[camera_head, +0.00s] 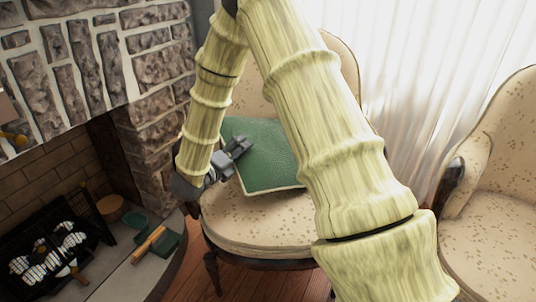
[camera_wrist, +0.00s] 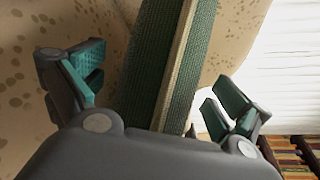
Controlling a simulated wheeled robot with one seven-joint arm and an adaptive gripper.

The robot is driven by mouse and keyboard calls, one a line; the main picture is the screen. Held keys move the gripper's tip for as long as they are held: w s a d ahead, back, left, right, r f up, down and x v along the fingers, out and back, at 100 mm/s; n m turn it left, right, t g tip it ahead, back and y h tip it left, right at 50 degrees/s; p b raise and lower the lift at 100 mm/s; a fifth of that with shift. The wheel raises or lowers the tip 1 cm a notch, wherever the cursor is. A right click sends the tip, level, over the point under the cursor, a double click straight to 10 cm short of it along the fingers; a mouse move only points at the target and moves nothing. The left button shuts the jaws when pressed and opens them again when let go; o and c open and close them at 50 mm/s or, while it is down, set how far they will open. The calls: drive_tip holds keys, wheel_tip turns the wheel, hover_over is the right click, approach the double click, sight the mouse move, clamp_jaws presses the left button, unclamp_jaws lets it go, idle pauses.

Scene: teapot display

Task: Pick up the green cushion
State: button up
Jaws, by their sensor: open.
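The green cushion (camera_head: 262,158) leans on the beige spotted chair (camera_head: 252,222), partly hidden behind my arm in the head view. My gripper (camera_head: 240,147) is at the cushion's left side, close to its edge. In the wrist view, the cushion (camera_wrist: 160,62) shows edge-on with a pale seam, running up between the fingers. My gripper (camera_wrist: 155,95) is open, with one finger on each side of the cushion's edge. The cushion's lower part there is hidden behind the gripper body. I cannot tell whether either finger touches it.
A second spotted armchair (camera_head: 495,200) stands at the right, before white curtains (camera_head: 425,80). A stone fireplace (camera_head: 90,65) is at the left. Green and wooden items (camera_head: 152,243) lie on its hearth. Wooden floor (camera_head: 265,285) shows below the chair.

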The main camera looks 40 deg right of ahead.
drive_tip(key=shift+w+d, duration=0.15)
drive_tip(key=shift+d, duration=0.25)
drive_tip(key=shift+c, duration=0.4)
drive_tip(key=c, duration=1.1)
